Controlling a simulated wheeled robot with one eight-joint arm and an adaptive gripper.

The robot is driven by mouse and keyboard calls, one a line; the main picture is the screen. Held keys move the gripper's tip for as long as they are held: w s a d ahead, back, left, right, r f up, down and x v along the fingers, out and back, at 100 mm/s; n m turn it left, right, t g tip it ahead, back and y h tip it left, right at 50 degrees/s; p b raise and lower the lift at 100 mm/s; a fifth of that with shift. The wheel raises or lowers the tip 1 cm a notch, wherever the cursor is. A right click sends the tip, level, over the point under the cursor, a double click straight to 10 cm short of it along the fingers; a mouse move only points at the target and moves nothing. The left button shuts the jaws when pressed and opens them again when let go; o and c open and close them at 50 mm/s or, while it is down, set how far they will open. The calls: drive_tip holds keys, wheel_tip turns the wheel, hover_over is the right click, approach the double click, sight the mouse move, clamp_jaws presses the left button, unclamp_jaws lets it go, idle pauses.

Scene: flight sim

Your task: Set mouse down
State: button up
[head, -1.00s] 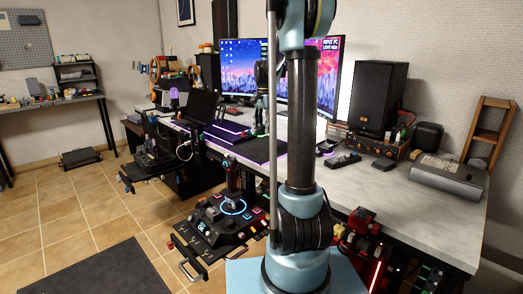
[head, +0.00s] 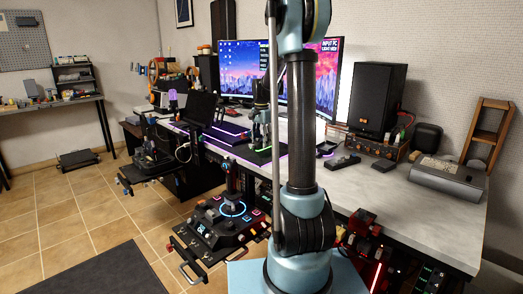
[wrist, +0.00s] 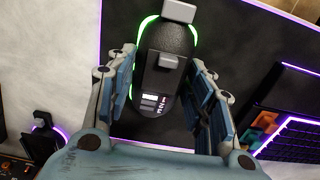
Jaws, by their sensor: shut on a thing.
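The mouse (wrist: 166,80) is black with green light strips along its sides. In the wrist view it sits between the blue fingers of my gripper (wrist: 160,78), which are shut on it. Below it is a dark desk mat (wrist: 120,18) with a purple glowing edge. In the head view my gripper (head: 260,132) is low over the mat (head: 240,150), with the mouse's green glow (head: 265,150) at its tips. I cannot tell whether the mouse touches the mat.
A keyboard (wrist: 297,130) with purple lighting lies right of the mouse in the wrist view. Monitors (head: 245,65) stand behind. A black speaker (head: 376,97) and a grey device (head: 447,178) stand on the right of the desk. The desk top (head: 380,185) at front right is clear.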

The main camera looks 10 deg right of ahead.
drive_tip(key=shift+f, duration=1.95)
drive_tip(key=o, duration=1.2)
